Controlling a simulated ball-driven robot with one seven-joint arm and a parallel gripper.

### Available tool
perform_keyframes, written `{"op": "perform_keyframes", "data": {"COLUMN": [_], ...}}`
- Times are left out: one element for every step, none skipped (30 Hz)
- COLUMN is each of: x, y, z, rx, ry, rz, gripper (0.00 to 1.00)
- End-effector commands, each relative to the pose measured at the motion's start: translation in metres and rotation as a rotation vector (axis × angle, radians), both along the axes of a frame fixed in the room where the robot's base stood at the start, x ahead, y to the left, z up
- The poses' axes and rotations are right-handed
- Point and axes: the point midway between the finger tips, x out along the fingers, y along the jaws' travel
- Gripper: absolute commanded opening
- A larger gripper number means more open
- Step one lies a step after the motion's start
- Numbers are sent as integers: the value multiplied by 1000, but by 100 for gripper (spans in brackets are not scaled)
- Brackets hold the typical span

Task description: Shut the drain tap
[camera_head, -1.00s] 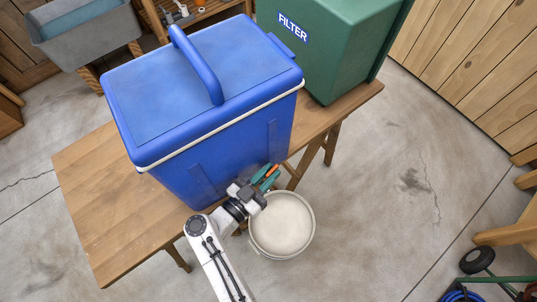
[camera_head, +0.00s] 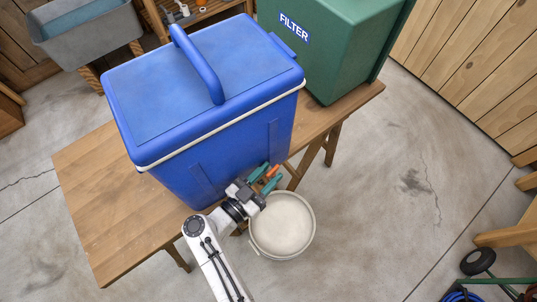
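The blue cooler box (camera_head: 215,135) stands on the wooden table with its lid closed. An orange piece (camera_head: 272,172), apparently the drain tap's lever, shows at the lower right of the box's front. My gripper (camera_head: 266,178) is at this spot, with its two teal fingers spread and the orange piece between them. A gap shows between the fingers, so the gripper looks open. The tap's body and spout are hidden by the gripper or too small to make out. A round whitish bucket (camera_head: 312,238) stands on the floor below, beside the table edge.
A green box marked FILTER (camera_head: 330,50) stands behind the cooler on the table (camera_head: 95,205). A grey tub (camera_head: 85,40) is at the upper left. A cart with a black wheel (camera_head: 477,261) is at the lower right. The floor right of the bucket is clear.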

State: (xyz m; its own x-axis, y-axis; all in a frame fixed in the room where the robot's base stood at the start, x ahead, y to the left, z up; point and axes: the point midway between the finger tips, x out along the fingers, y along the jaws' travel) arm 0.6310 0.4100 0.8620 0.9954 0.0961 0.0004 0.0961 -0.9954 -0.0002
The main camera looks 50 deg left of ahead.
Motion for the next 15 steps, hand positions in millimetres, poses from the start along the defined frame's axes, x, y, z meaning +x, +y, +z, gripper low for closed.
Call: {"op": "perform_keyframes", "data": {"x": [-6,-10,-16,-22,-27,-35,-41,-47,-55,-60,-66,-73,-78,-82,-87], "y": [0,0,-1,-2,-2,-3,-3,-4,-5,-5,-6,-7,-7,-8,-8], "z": [-1,-2,-3,-3,-3,-3,-3,-3,-3,-3,-3,-3,-3,-3,-2], "rx": [0,1,0,1,2,0,0,1,1,2,1,0,0,0,1], "ry": [1,1,2,2,2,2,2,3,3,2,2,2,2,2,1], "rz": [3,3,4,4,4,6,5,5,5,4,4,4,4,4,3], "gripper": [37,37,37,37,37,37,37,37,37,37,37,37,37,37,37]}}
